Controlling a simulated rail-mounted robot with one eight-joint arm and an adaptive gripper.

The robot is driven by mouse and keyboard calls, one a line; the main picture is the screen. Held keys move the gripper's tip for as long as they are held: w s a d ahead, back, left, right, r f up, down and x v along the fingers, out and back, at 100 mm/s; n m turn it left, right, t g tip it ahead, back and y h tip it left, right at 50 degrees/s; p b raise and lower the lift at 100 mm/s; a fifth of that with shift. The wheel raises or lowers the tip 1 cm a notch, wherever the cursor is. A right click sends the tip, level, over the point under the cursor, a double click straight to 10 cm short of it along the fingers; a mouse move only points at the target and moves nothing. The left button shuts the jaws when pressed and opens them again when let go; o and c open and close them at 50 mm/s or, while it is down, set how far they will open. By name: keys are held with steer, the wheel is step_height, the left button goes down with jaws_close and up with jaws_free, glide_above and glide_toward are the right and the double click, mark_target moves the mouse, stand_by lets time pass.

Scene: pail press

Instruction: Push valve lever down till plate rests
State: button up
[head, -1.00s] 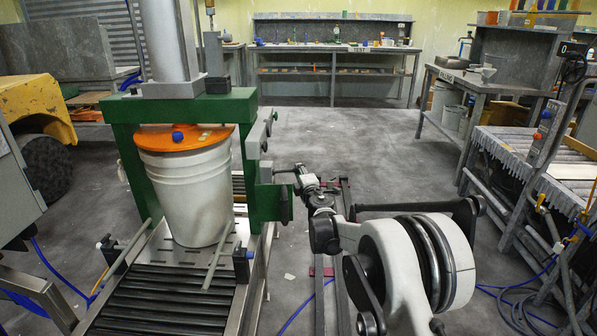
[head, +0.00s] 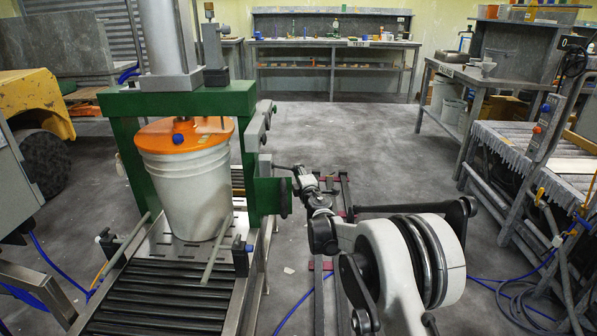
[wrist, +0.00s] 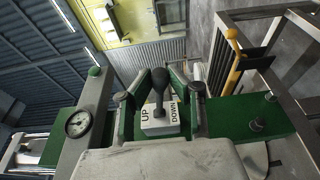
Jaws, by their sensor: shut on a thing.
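The valve lever (wrist: 160,82), with a dark rounded knob, stands between my gripper's fingers (wrist: 161,73) in the wrist view. Its white valve block (wrist: 160,122) is labelled UP on the left and DOWN on the right. My gripper is shut on the lever. In the head view my gripper (head: 286,178) is beside the green press frame (head: 257,130), and the lever is too small to make out there. A white pail (head: 190,192) with an orange lid (head: 160,137) stands upright under the press.
A roller conveyor (head: 160,300) leads to the pail from the front. A workbench (head: 455,78) and another conveyor (head: 550,165) stand at right. Open floor lies behind my arm.

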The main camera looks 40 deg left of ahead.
steer(key=shift+o, duration=0.2)
steer(key=shift+s+a+f, duration=0.15)
steer(key=shift+f, duration=0.5)
steer(key=shift+s+a+f, duration=0.15)
steer(key=shift+f, duration=0.5)
steer(key=o, duration=0.9)
steer(key=v, duration=1.2)
